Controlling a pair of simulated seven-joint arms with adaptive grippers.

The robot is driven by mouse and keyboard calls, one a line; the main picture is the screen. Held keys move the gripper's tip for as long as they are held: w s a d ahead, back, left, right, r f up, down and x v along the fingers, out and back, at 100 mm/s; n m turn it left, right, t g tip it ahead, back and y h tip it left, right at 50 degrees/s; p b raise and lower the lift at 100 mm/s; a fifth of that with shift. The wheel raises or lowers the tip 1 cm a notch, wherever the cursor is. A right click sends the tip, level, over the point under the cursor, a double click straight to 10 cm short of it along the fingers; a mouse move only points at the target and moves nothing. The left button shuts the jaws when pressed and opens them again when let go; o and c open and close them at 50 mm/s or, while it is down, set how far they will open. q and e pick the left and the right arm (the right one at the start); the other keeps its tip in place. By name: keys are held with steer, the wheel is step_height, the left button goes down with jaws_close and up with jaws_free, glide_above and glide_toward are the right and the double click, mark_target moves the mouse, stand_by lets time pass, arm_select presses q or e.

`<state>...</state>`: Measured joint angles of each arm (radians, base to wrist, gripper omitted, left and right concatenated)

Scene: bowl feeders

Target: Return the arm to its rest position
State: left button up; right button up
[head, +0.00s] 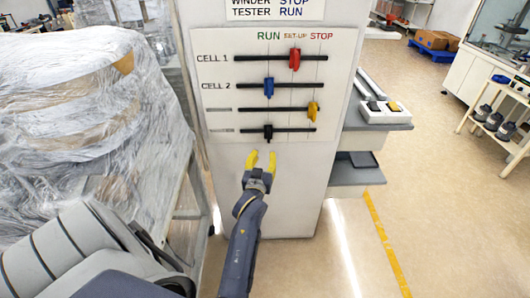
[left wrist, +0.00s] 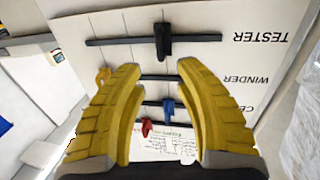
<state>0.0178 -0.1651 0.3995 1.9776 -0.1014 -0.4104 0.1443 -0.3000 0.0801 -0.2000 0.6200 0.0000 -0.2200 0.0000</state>
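My left gripper (head: 261,161) has yellow fingers, open and empty, just below the lowest slider of the white control panel (head: 345,50). In the left wrist view its spread fingers (left wrist: 160,75) frame the panel, which appears upside down. A black knob (head: 268,132) sits near the middle of the lowest slot, beyond the fingertips and apart from them; it also shows in the left wrist view (left wrist: 163,40). Above it are a yellow knob (head: 313,109) at the right, a blue knob (head: 269,87) left of middle and a red knob (head: 295,60) right of middle. My right gripper is not in view.
Plastic-wrapped goods (head: 80,110) on a rack stand close at the left. Grey ledges (head: 375,120) jut from the panel cabinet's right side. A wooden stand (head: 500,125) is at the far right. The floor right of the cabinet is clear, with a yellow line.

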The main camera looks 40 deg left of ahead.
arm_select(q)
steer(key=shift+s+d, duration=0.2)
steer(key=shift+s, duration=0.1)
steer(key=shift+r, duration=0.1)
